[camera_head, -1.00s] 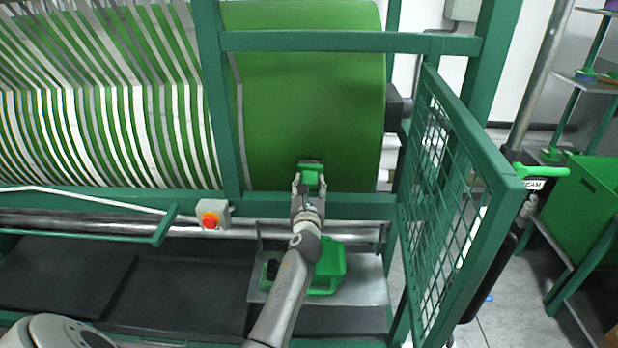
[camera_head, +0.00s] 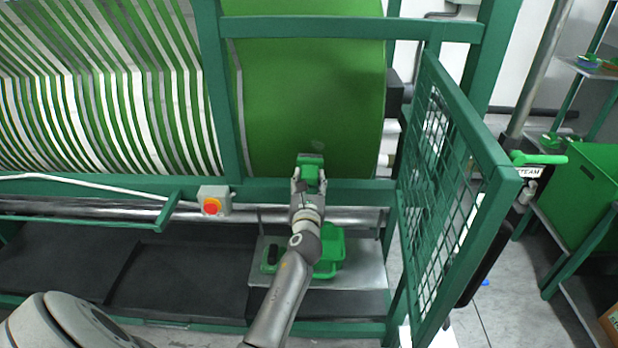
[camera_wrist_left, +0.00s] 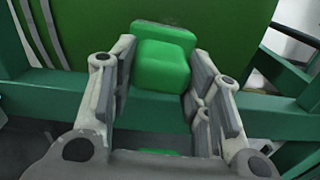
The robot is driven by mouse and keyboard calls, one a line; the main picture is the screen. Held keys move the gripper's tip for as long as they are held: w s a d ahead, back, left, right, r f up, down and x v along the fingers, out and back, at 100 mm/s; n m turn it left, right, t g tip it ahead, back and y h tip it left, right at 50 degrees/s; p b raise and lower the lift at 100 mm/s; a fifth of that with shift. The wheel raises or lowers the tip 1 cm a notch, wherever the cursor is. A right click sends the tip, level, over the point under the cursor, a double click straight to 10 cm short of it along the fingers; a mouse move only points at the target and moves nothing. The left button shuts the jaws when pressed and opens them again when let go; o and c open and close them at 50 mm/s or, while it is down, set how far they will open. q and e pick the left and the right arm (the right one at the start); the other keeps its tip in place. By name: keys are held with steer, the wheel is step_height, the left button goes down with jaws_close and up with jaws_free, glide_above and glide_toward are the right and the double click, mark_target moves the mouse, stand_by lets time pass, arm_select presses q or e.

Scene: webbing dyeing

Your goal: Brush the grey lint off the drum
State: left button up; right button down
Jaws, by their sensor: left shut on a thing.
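The big green drum (camera_head: 310,90) fills the upper middle of the head view, inside a dark green frame. A small greyish patch (camera_head: 318,146), perhaps lint, shows faintly on its lower face, just above the brush. My left gripper (camera_head: 308,182) is shut on a green brush (camera_head: 311,170), held up against or very near the lower drum face; I cannot tell if it touches. In the left wrist view the brush (camera_wrist_left: 162,60) sits between both fingers, with a darker bristle edge toward the drum (camera_wrist_left: 225,35). My right gripper is out of view.
A frame bar (camera_head: 350,190) crosses below the drum. A mesh gate (camera_head: 450,190) stands open at the right. A red stop button (camera_head: 211,206) sits on a box at the left. A green tray (camera_head: 330,250) rests on a metal shelf (camera_head: 365,270) under my left arm.

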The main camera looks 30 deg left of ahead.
mark_target(311, 163)
arm_select(q)
steer(key=shift+w+a, duration=0.15)
steer(key=shift+w, duration=0.05)
stand_by(0.3)
steer(key=b+x, duration=0.1)
steer(key=x, duration=0.4)
steer(key=shift+f, duration=0.2)
steer(key=shift+w+a, duration=0.25)
steer(key=shift+w, duration=0.2)
steer(key=shift+w+a+b, duration=0.2)
steer(key=shift+w+b, duration=0.1)
steer(key=shift+b, duration=0.05)
steer(key=shift+b+x, duration=0.3)
steer(key=shift+x, duration=0.55)
steer(key=shift+d, duration=0.1)
